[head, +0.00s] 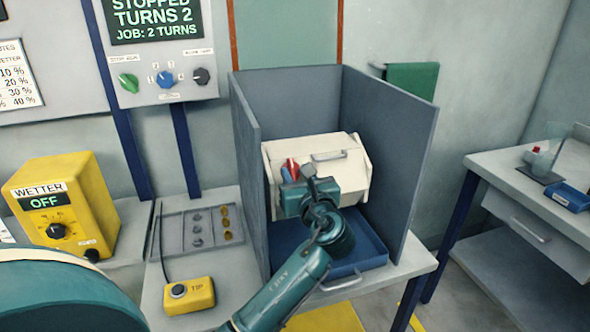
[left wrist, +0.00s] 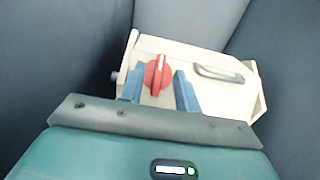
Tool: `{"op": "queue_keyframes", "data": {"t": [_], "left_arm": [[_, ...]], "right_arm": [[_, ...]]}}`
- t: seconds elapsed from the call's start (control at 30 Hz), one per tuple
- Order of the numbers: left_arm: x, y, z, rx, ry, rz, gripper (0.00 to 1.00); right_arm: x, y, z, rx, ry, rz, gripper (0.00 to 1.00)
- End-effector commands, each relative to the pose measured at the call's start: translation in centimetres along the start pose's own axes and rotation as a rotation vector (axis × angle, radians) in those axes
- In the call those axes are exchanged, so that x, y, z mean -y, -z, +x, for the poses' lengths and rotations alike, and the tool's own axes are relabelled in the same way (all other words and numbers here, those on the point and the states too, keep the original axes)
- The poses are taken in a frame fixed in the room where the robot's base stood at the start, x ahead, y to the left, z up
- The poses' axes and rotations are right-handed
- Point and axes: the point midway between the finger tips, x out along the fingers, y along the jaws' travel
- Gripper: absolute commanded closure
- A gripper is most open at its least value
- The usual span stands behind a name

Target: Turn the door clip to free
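The door clip (head: 291,168) is a red knob on the front of a cream box (head: 352,188), which stands inside a grey-blue three-sided screen. In the left wrist view the clip (left wrist: 157,75) is round with a raised bar and a pale line, the bar standing near upright, slightly tilted. My left gripper (head: 290,176) is at the box front, in front of the clip. In the left wrist view its two blue fingers (left wrist: 159,88) are apart, one on each side of the clip's lower part. I cannot tell whether they touch it. My right gripper is not in view.
A handle (head: 329,156) is on the box right of the clip. Screen walls (head: 248,150) rise close on both sides. A blue tray (head: 365,250) lies below the box. A yellow TIP button box (head: 189,295) and a yellow WETTER box (head: 63,205) stand to the left.

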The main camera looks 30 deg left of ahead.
Motion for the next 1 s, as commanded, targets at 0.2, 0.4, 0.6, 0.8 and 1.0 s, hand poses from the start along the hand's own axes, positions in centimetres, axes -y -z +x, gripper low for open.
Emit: {"op": "queue_keyframes", "data": {"t": [0.2, 0.4, 0.6, 0.8, 1.0], "left_arm": [[0.0, 0.0, 1.8, 0.000, 0.000, 0.000, 0.67], [0.0, 0.1, 1.9, -0.001, 0.000, 0.000, 0.67], [0.0, 0.1, 1.9, -0.001, 0.001, 0.000, 0.76], [0.0, 0.1, 1.9, -0.001, 0.001, 0.000, 0.93], [0.0, 0.1, 1.9, -0.001, 0.000, 0.000, 1.00]], "right_arm": [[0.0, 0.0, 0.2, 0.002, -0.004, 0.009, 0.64], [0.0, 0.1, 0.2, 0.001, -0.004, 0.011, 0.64], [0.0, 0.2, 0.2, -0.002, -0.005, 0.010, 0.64], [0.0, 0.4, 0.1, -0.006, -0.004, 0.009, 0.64], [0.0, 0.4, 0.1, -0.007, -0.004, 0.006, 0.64]]}}
